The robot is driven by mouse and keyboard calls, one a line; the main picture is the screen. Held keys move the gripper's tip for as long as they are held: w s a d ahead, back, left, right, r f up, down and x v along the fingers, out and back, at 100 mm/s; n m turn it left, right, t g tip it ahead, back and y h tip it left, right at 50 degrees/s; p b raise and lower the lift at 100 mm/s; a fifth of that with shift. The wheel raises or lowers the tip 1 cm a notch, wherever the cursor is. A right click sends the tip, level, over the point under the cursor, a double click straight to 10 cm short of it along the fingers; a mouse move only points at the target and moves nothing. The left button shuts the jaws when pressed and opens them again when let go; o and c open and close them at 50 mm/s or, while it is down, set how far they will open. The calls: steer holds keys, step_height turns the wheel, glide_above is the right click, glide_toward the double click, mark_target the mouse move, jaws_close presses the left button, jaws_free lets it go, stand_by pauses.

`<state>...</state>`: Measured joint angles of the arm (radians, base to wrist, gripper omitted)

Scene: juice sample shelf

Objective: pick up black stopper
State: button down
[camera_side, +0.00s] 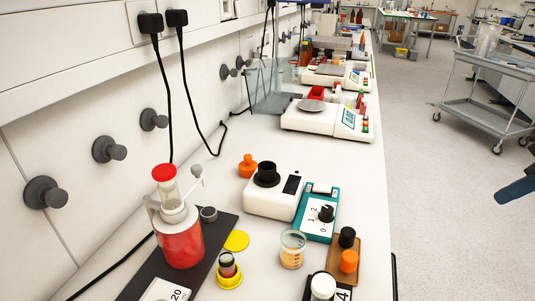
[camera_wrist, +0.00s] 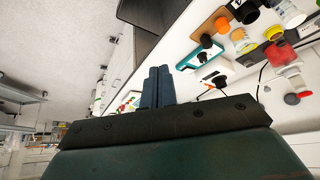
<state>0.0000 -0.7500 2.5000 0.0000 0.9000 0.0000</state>
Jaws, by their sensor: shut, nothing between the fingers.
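The black stopper (camera_side: 347,237) stands upright on a brown board, beside an orange stopper (camera_side: 349,262). In the wrist view the black stopper (camera_wrist: 205,41) is at the upper right, with the orange stopper (camera_wrist: 222,25) near it. My gripper (camera_side: 500,197) shows only as blue fingertips at the right edge of the side view, apart from the stopper and out over the floor side of the bench. In the wrist view my gripper's (camera_wrist: 158,70) two blue fingers are together, with nothing between them.
A red-filled bottle (camera_side: 181,238) stands left. A grey cart (camera_side: 480,105) stands on the open floor.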

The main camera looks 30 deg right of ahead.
steer(key=c, duration=2.2)
jaws_free()
steer(key=c, duration=1)
jaws_free()
steer(key=shift+w, duration=0.1)
steer(key=w+a+f+m+g, duration=0.2)
steer(key=w+a+m, duration=0.3)
steer(key=w+m, duration=0.4)
steer(key=w+a+f+m+g+y, duration=0.1)
steer(key=w+a+f+m+g, duration=0.2)
steer(key=w+a+m, duration=0.3)
steer(key=w+m, duration=0.3)
steer(key=shift+w+g, duration=0.25)
steer(key=shift+g, duration=0.05)
steer(key=shift+a, duration=0.1)
